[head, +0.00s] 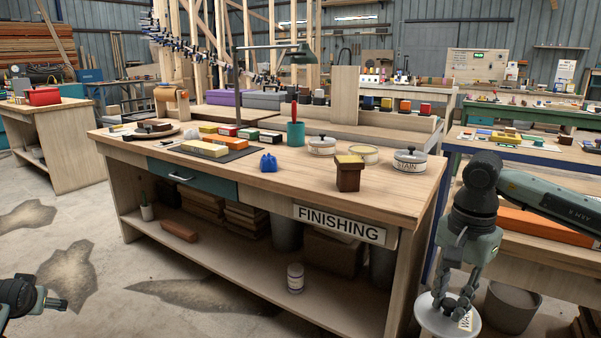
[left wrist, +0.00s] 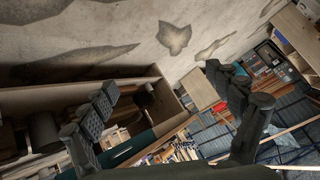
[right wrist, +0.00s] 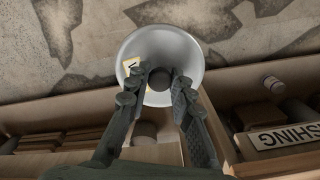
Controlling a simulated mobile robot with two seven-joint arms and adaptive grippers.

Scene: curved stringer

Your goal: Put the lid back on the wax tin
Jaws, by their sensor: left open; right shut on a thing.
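The lid (head: 432,318) is a round pale grey disc with a partly hidden label that starts "WA". My right gripper (head: 456,302) is shut on it, off the right front of the finishing bench. In the right wrist view the lid (right wrist: 160,42) lies across the fingertips (right wrist: 160,78), with a dark round knob between them. An open tin with a pale yellow inside (head: 363,154) stands on the bench; its label is not readable. It looks like the wax tin. My left gripper (head: 55,303) is open and empty at the lower left, far from the bench top (left wrist: 165,105).
The bench (head: 300,178) also holds a lidded STAIN tin (head: 410,161), another lidded tin (head: 322,146), a brown block with a yellow top (head: 348,174), a blue item (head: 268,162) and a teal cup (head: 295,134). The bench's front right corner is clear.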

